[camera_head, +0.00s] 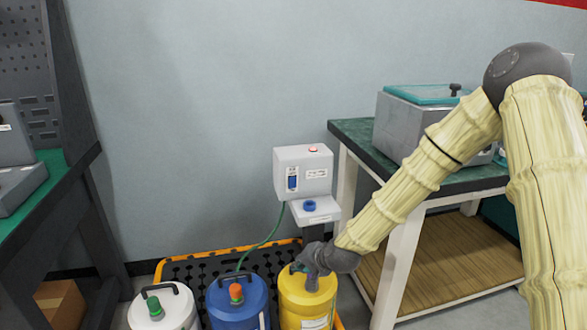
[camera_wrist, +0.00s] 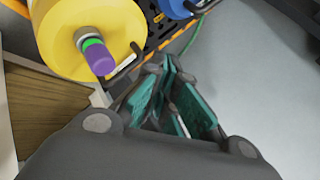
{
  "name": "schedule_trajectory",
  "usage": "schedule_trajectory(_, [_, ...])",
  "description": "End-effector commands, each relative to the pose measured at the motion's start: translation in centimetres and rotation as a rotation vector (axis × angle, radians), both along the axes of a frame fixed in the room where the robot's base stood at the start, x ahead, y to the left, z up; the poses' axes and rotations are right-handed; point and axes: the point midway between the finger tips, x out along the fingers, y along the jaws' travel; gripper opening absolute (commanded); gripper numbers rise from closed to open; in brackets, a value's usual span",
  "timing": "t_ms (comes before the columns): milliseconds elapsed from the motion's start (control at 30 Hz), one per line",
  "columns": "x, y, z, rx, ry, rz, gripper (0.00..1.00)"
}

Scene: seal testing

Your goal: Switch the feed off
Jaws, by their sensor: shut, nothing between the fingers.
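A pale grey wall box (camera_head: 303,170) has a red button or lamp (camera_head: 313,149) on top and a blue rocker switch (camera_head: 292,182) on its front. The switch position is too small to read. A ledge (camera_head: 320,213) below it carries a blue ring-shaped piece (camera_head: 309,206). A green hose (camera_head: 268,238) runs from the box down toward the blue canister (camera_head: 236,306). My gripper (camera_head: 311,283) is low, over the yellow canister (camera_head: 308,311), below the box and apart from it. In the wrist view my gripper (camera_wrist: 168,72) is shut and empty beside the yellow canister's black handle (camera_wrist: 128,62).
White (camera_head: 160,311), blue and yellow canisters stand on a black-and-yellow pallet (camera_head: 205,266). The yellow one has a purple cap (camera_wrist: 99,57) in the wrist view. A green-topped bench (camera_head: 365,136) is at right, another bench (camera_head: 50,190) at left. Wall space left of the box is clear.

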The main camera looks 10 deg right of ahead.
Motion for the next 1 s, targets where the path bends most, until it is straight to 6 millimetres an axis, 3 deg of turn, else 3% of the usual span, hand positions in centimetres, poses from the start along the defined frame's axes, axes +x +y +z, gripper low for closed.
schedule_trajectory(33, [0.9, -0.2, 2.6, 0.016, -0.014, -0.013, 0.00])
schedule_trajectory(100, [2.0, -0.6, 4.9, 0.040, -0.033, -0.031, 0.00])
schedule_trajectory(400, [5.6, -1.8, 13.2, 0.124, -0.095, -0.089, 0.00])
schedule_trajectory(600, [6.6, -2.2, 15.5, 0.149, -0.113, -0.105, 0.00])
schedule_trajectory(1000, [6.8, -2.2, 15.7, 0.153, -0.116, -0.108, 0.00])
